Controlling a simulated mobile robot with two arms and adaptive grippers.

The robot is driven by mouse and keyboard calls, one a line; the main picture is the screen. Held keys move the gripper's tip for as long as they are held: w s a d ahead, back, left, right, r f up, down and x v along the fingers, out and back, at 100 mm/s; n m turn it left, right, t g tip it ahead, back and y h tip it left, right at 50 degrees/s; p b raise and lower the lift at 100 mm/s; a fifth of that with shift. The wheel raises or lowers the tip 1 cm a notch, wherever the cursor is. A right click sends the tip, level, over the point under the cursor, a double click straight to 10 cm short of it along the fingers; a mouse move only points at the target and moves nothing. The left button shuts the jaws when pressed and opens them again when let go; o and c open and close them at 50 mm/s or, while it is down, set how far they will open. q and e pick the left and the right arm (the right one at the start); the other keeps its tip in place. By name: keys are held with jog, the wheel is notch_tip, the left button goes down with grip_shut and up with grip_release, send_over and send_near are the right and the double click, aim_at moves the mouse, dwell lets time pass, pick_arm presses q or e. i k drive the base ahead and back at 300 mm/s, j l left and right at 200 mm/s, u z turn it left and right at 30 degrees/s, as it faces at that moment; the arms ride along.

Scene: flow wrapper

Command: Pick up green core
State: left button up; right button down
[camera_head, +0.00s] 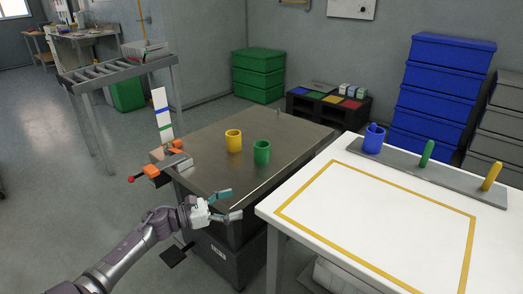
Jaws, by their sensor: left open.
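The green core (262,152) stands upright on the dark metal table (210,177), a short hollow cylinder. A yellow core (233,141) stands to its left and a little behind it. A blue core (373,139) sits around the blue peg on the grey strip (445,182) at the back of the white table. My left gripper (236,203) is open and empty near the front edge of the metal table, in front of the green core and apart from it. My right gripper is not in view.
The white table (300,245) with a yellow outline stands at the right. Bare green (427,154) and yellow (491,176) pegs stand on the strip. A clamp-like device with orange parts (163,160) sits at the metal table's left edge. The metal table's middle is mostly clear.

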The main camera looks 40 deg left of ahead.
aim_at(262, 153)
jog(key=i+j, duration=0.65)
jog(key=j, duration=0.2)
